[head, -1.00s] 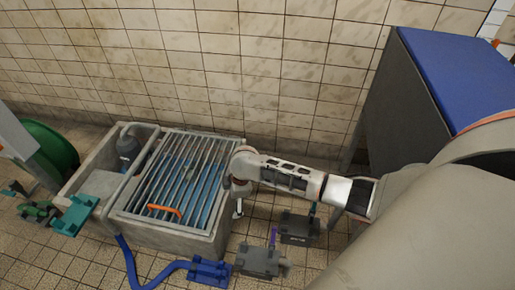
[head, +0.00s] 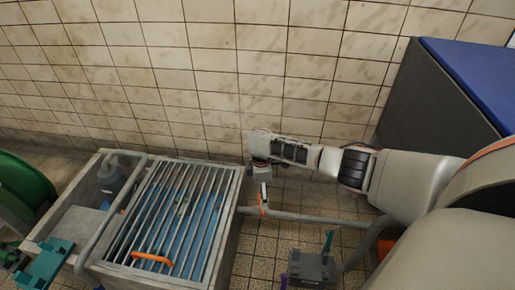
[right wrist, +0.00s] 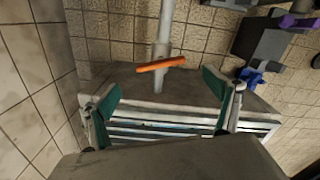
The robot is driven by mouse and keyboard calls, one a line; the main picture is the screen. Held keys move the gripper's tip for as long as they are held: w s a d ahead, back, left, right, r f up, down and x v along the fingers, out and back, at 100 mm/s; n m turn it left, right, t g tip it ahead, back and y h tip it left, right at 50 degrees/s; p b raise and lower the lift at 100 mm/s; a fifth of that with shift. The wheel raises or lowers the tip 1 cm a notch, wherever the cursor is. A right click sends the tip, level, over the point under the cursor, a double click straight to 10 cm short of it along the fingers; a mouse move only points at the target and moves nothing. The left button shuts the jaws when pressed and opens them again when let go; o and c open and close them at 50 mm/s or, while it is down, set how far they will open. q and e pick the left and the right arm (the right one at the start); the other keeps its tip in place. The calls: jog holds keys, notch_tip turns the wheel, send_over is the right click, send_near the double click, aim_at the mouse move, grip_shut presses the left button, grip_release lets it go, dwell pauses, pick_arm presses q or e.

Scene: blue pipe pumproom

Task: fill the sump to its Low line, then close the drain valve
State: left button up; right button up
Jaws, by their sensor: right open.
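The concrete sump (head: 228,240) stands at the left of the head view under a barred grate (head: 172,215) with an orange handle (head: 152,259). Blue water shows between the bars; no Low line is readable. A grey pipe (head: 318,219) runs right from the sump. In the right wrist view an orange lever (right wrist: 160,64) lies across this pipe (right wrist: 165,35), taken as the drain valve. My right gripper (head: 263,208) is beside the sump's right side, above the pipe. Its teal fingers (right wrist: 167,98) are spread and empty, with the lever beyond them, apart. My left gripper is out of view.
A dark block with a teal lever (head: 312,266) stands on the floor right of the sump. A blue-topped cabinet (head: 440,95) is at the right. A teal fitting (head: 46,262) and green drum (head: 22,190) are at the left. The tiled wall is behind.

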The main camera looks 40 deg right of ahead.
jog(key=f, duration=0.2)
jog(key=f+b, duration=0.1)
jog(key=f, duration=0.1)
jog(key=f+b, duration=0.1)
jog(key=f, duration=0.1)
jog(key=shift+s+f, duration=0.2)
jog(key=shift+s, duration=0.2)
jog(key=shift+w+f+b, duration=0.15)
jog(key=shift+f+b, duration=0.3)
jog(key=shift+b, duration=0.05)
jog(key=shift+w, duration=0.1)
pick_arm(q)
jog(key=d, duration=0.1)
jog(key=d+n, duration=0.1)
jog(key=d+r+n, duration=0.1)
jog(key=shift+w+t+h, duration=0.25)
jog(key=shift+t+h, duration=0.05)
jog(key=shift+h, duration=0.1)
pick_arm(e)
jog(key=shift+w+r, duration=0.1)
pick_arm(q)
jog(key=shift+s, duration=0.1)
pick_arm(e)
jog(key=shift+a, duration=0.1)
jog(key=c, duration=1.1)
